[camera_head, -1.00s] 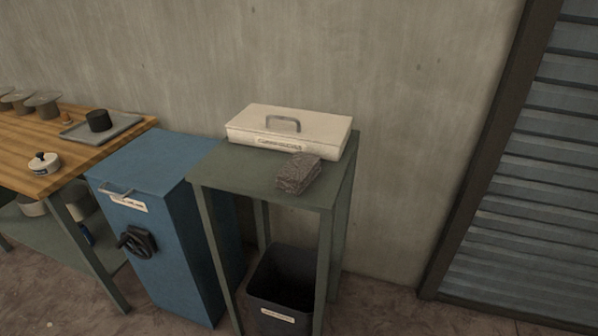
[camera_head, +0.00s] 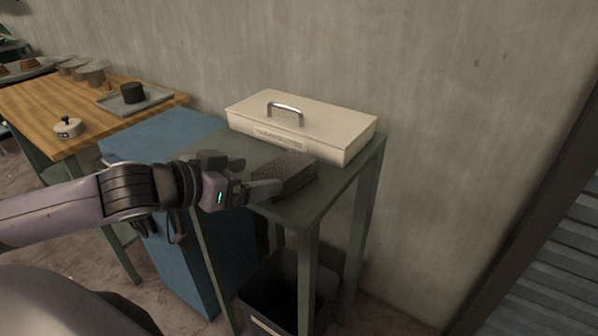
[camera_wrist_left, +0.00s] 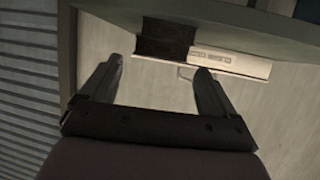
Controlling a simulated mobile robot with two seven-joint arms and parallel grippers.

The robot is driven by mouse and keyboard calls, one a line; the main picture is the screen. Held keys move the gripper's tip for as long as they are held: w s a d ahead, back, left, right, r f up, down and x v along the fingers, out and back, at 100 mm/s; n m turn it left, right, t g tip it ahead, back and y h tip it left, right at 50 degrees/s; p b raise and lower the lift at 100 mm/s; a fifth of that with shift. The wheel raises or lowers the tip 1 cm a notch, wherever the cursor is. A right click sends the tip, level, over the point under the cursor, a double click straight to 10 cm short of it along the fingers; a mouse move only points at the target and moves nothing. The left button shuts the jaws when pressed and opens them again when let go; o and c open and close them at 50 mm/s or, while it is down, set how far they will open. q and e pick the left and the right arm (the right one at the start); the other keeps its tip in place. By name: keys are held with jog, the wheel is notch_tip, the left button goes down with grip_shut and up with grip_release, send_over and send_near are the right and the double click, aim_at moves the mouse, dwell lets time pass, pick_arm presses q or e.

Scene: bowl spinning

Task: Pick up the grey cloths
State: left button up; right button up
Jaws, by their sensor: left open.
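The grey cloths (camera_head: 287,174) lie as a folded, speckled stack on the green stand (camera_head: 318,203), near its front edge. In the left wrist view they look like a dark block (camera_wrist_left: 165,36) beyond the fingertips. My left gripper (camera_head: 252,174) is open and empty, just left of the stack, with its fingers pointing toward it. In the left wrist view my left gripper (camera_wrist_left: 161,66) shows its two fingers spread wide, with the cloths ahead of the gap. I cannot tell whether a finger touches the stack. My right gripper is not in view.
A cream box with a handle (camera_head: 300,122) stands right behind the cloths, against the wall. A dark bin (camera_head: 275,290) is under the stand. A blue cabinet (camera_head: 165,140) and a wooden table (camera_head: 90,105) with a tray (camera_head: 150,102) are to the left.

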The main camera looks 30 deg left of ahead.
aim_at(277, 171)
pick_arm(q)
jog(key=shift+w+d+r, duration=0.1)
jog(key=shift+w+r, duration=0.15)
jog(key=shift+w+f, duration=0.1)
jog(key=shift+w, duration=0.15)
jog(key=shift+w+d+f, duration=0.2)
jog(key=shift+w, duration=0.15)
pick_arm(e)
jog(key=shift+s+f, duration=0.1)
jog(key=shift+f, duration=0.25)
pick_arm(q)
jog(key=shift+w+f, duration=0.1)
jog(key=shift+w, duration=0.1)
jog(key=shift+x, duration=2.5)
jog(key=shift+a, duration=0.1)
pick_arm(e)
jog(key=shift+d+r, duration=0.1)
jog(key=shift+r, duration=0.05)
